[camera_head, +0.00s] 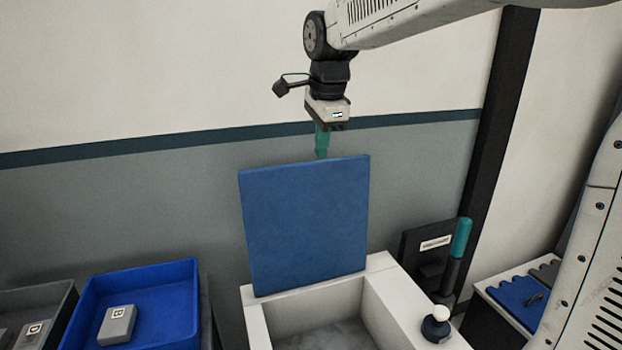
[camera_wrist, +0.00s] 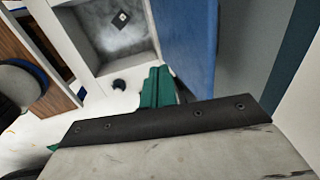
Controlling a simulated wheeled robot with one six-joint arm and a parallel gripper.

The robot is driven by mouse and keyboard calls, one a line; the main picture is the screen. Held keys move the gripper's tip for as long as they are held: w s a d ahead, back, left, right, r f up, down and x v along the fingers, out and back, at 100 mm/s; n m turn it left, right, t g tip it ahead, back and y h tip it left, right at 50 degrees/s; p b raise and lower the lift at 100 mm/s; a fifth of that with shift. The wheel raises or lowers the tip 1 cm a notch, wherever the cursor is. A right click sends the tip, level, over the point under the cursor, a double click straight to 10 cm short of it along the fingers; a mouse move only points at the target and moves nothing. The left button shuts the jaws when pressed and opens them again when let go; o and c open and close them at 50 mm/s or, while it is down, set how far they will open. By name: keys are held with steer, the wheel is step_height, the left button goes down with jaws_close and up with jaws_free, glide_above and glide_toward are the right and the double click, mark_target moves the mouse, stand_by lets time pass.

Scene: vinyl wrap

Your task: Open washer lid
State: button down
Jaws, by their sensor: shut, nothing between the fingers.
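The washer is a white open-topped box (camera_head: 382,272) in the head view. Its blue lid (camera_head: 305,225) stands up nearly vertical at the back edge, so the basin is uncovered. In the wrist view the lid (camera_wrist: 184,45) shows as a blue panel beside the open basin (camera_wrist: 105,30). My gripper (camera_head: 322,150) points down just behind or at the lid's top edge, its green fingers shut with nothing between them. The lower tips are partly hidden by the lid in the head view. I cannot tell whether the fingers touch the lid. The fingers (camera_wrist: 157,88) also show in the wrist view.
A blue tray (camera_head: 190,275) holding a grey block (camera_head: 117,325) stands at the left. A teal-handled tool (camera_head: 460,240) and a small stand with blue pieces (camera_head: 517,297) are farther right.

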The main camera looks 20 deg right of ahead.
step_height(320, 180, down, 10)
steer(key=w, duration=0.2)
steer(key=shift+w+d+r, duration=0.2)
steer(key=shift+w+d, duration=0.05)
steer(key=shift+w, duration=0.05)
